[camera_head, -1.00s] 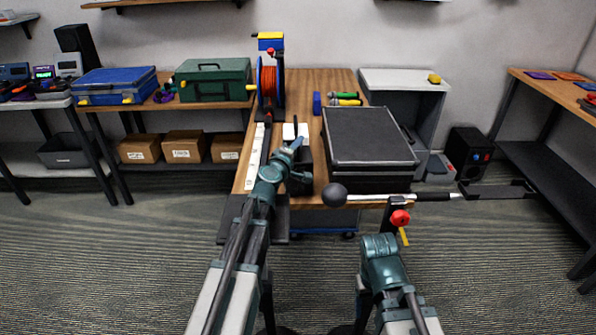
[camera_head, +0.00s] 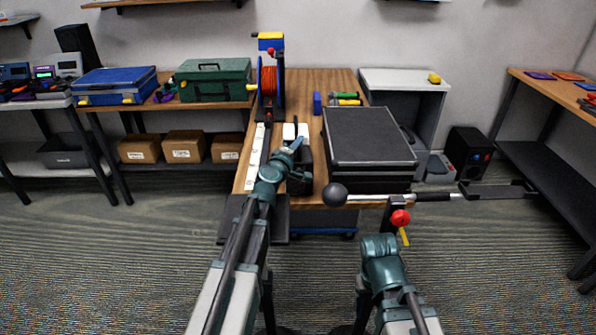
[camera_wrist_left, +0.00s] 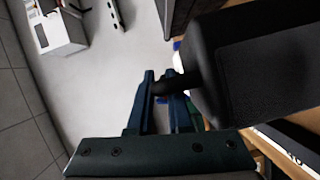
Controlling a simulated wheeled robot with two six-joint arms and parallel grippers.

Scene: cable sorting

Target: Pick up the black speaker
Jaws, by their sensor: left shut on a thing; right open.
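A black speaker (camera_head: 303,173) with a mesh face is at the front of the wooden table, left of the dark case. It fills the right of the left wrist view (camera_wrist_left: 265,70). My left gripper (camera_head: 298,143) is at its far end. In the left wrist view the fingers (camera_wrist_left: 162,88) are shut on a short black stub on the speaker's side. The head view does not clearly show whether the speaker touches the table. My right gripper (camera_head: 398,207) is open near the table's front right corner; its fingers are hard to make out.
A dark flat case (camera_head: 368,137) lies right of the speaker. A rod with a black ball (camera_head: 335,195) crosses the table's front edge. An orange cable reel (camera_head: 268,80) stands at the back left. Another black speaker-like box (camera_head: 468,152) is on the floor at right.

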